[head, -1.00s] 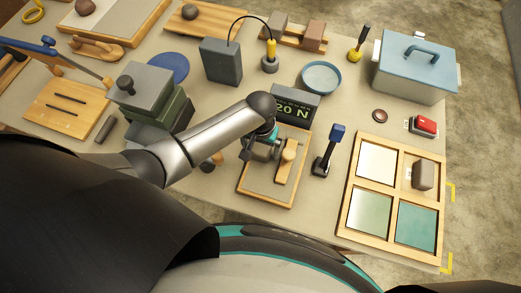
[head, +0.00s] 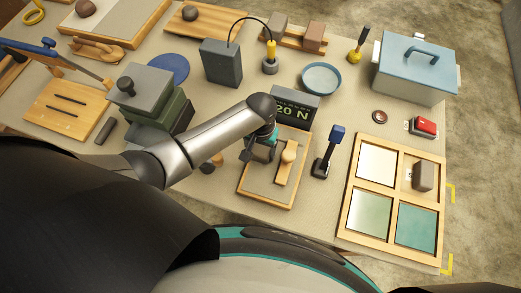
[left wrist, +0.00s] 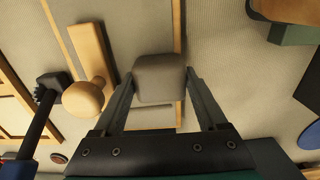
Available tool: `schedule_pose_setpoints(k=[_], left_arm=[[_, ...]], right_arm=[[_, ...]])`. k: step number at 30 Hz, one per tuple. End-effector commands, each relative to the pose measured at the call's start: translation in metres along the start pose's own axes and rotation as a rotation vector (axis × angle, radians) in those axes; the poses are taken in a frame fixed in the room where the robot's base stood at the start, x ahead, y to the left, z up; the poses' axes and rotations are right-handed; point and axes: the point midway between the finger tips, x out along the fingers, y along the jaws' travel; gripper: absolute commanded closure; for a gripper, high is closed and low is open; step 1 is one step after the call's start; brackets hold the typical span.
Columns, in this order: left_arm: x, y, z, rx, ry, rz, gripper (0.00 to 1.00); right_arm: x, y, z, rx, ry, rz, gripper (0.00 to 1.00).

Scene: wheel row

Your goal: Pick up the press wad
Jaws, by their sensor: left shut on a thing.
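A grey rounded block, which I take to be the press wad (left wrist: 160,78), sits between the fingertips of my left gripper (left wrist: 160,88) in the left wrist view. The fingers touch its two sides, and the gripper is shut on it. In the head view my left gripper (head: 259,151) is over the left part of a wood-framed grey board (head: 268,191), and the wad is mostly hidden there. I cannot tell whether the wad rests on the board or is lifted. My right gripper is not in view.
A wooden bar with a round knob (head: 287,160) lies on the board just right of the gripper. A display reading 20 N (head: 295,106) stands behind. A divided wooden tray (head: 397,199) holds another grey block (head: 423,176).

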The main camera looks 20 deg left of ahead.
Motion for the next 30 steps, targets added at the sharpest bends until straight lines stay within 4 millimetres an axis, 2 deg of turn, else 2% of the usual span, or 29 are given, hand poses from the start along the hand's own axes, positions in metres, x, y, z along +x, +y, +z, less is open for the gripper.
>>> schedule_pose_setpoints(k=[3,11,17,20,23,30], left_arm=[[0.0,0.0,0.0,0.0,0.0,0.0,1.0],[-0.002,0.0,0.0,0.0,0.001,0.0,1.0],[-0.017,0.0,-0.001,0.0,0.002,0.001,1.0],[-0.034,0.0,-0.001,0.001,0.003,0.002,1.0],[-0.06,0.001,-0.001,0.0,0.004,0.003,1.0],[-0.131,0.0,-0.002,0.001,0.006,0.002,1.0]], right_arm=[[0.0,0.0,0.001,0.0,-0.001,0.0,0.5],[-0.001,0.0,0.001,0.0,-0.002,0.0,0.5],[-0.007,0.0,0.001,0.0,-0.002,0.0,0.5],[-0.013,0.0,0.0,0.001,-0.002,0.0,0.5],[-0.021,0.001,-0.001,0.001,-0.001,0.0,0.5],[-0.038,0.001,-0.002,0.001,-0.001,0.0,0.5]])
